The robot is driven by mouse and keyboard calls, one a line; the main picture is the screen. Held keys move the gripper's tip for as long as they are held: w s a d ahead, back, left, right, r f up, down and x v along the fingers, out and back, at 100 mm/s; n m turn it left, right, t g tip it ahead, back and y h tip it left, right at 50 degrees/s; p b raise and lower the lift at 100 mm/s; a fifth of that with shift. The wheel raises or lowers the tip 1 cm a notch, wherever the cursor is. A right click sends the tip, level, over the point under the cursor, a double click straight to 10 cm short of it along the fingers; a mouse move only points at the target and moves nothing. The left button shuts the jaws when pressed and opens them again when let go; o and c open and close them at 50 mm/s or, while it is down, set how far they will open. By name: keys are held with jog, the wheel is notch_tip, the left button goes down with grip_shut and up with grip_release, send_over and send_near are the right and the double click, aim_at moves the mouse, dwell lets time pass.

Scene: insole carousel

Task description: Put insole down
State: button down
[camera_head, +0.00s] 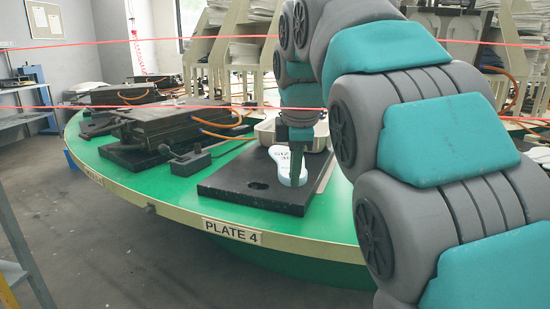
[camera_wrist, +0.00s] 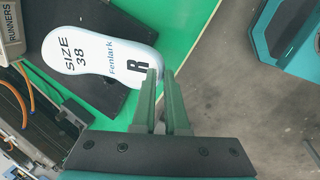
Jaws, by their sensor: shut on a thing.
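The insole (camera_head: 281,160) is white, and in the wrist view it (camera_wrist: 85,48) reads "SIZE 38", "Fenlark" and "R". My gripper (camera_head: 297,182) is shut on the insole's end beside the "R", with its two green fingers (camera_wrist: 160,75) at that edge. The insole is over the black board (camera_head: 225,190) at PLATE 4 of the green round table (camera_head: 185,205). I cannot tell whether its underside touches the board. My gripper's fingers hide part of the insole in the head view.
A black press unit (camera_head: 155,125) with orange hoses stands to the left. A pale tray (camera_head: 264,131) is behind the board. A bin labelled RUNNERS (camera_wrist: 10,40) is at the wrist view's left edge.

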aim_at(288, 160)
jog(key=w+d+f, duration=0.2)
jog(key=d, duration=0.4)
jog(key=w+a, duration=0.3)
jog(key=a, duration=0.1)
jog(key=w+a+f+p, duration=0.1)
jog(key=w+a, duration=0.1)
jog(key=a, duration=0.2)
jog(key=w+a+p, duration=0.1)
jog(key=w+a, duration=0.2)
jog(key=a, duration=0.1)
jog(key=shift+w+a+f, duration=0.2)
jog(key=shift+w+f, duration=0.15)
jog(key=shift+a+f, duration=0.1)
jog(key=shift+f, duration=1.8)
jog(key=c, duration=0.9)
grip_release()
jog(key=shift+c, duration=0.2)
